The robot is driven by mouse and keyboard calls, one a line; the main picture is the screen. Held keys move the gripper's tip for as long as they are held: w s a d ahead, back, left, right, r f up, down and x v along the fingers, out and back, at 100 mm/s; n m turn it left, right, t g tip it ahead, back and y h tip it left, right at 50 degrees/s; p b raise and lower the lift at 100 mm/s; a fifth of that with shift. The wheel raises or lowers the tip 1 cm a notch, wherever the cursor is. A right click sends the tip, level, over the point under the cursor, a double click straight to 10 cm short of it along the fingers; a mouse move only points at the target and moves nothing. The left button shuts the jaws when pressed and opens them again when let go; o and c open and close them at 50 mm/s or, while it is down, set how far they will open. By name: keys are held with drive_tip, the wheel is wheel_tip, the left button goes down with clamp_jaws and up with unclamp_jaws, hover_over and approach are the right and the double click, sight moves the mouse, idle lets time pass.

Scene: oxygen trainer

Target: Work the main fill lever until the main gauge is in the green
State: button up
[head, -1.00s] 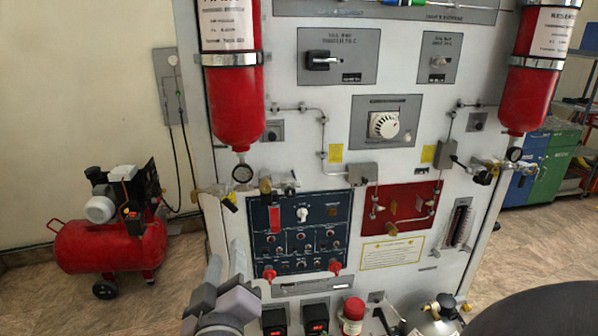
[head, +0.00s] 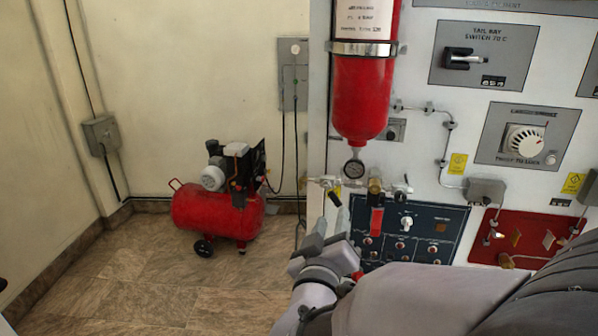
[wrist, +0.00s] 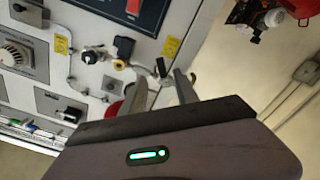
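A small round gauge (head: 354,168) hangs under the left red cylinder (head: 362,95); its reading is too small to make out. Beside it is a brass valve (head: 375,187) on a pipe, with a black-handled fitting (head: 402,187) to its right. I cannot tell which part is the main fill lever. My gripper (head: 333,212) is below and left of the gauge in the head view, with its fingers pointing up. The valve fittings (wrist: 124,46) lie beyond the fingertips there.
A dark blue control panel (head: 428,216) with a red switch cover is right of my gripper. A red panel (head: 515,226) lies farther right. A red compressor (head: 217,212) stands on the floor at left, with open tiled floor around it. Yellow tags (head: 457,163) mark the panel.

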sight(337, 203)
drive_tip(key=x, duration=0.8)
drive_tip(key=shift+w+d+f, duration=0.1)
drive_tip(key=shift+w+f, duration=0.2)
clamp_jaws()
